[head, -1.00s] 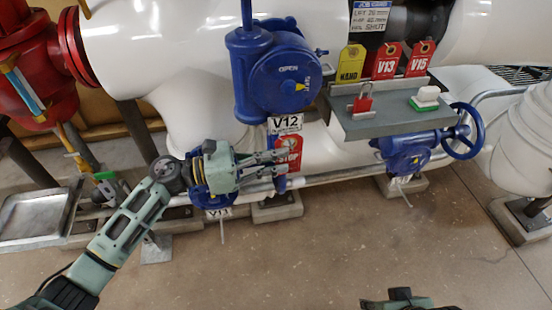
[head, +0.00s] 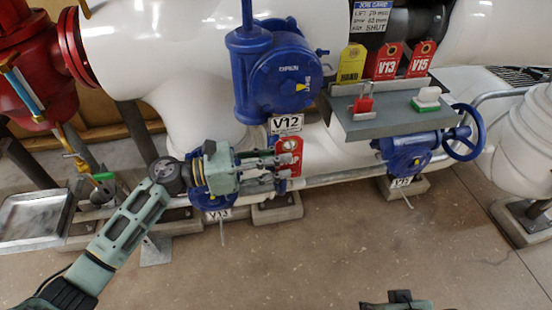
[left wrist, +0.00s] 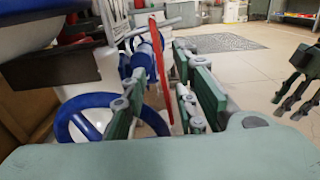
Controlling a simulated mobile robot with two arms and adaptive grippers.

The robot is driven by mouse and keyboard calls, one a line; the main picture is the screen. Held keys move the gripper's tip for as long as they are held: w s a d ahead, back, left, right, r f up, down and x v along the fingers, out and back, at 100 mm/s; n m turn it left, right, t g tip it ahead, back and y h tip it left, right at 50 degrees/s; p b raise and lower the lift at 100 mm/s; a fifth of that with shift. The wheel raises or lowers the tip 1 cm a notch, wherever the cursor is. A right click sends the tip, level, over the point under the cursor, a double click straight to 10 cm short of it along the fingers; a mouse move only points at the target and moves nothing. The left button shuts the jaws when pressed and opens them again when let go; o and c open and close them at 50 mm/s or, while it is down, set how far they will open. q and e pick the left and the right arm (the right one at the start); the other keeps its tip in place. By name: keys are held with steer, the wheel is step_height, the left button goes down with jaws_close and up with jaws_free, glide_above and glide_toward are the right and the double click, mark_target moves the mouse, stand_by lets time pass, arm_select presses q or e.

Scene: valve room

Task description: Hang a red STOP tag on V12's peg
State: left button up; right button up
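The red STOP tag (head: 290,147) hangs just below the V12 plate (head: 286,124), under the blue V12 valve (head: 283,80). The peg itself is hidden, so I cannot tell how the tag is held at its top. My left gripper (head: 283,166) is open around the lower part of the tag. In the left wrist view the tag (left wrist: 162,65) shows edge-on between the spread fingers (left wrist: 158,100), with a gap on both sides. My right gripper (left wrist: 294,92) is empty and its fingers look apart; only part of it shows at the bottom of the head view.
A blue handwheel (head: 465,132) is farther right. The floor in front is clear.

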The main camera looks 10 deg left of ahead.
arm_select(q)
steer(key=v, duration=1.2)
steer(key=shift+a, duration=0.1)
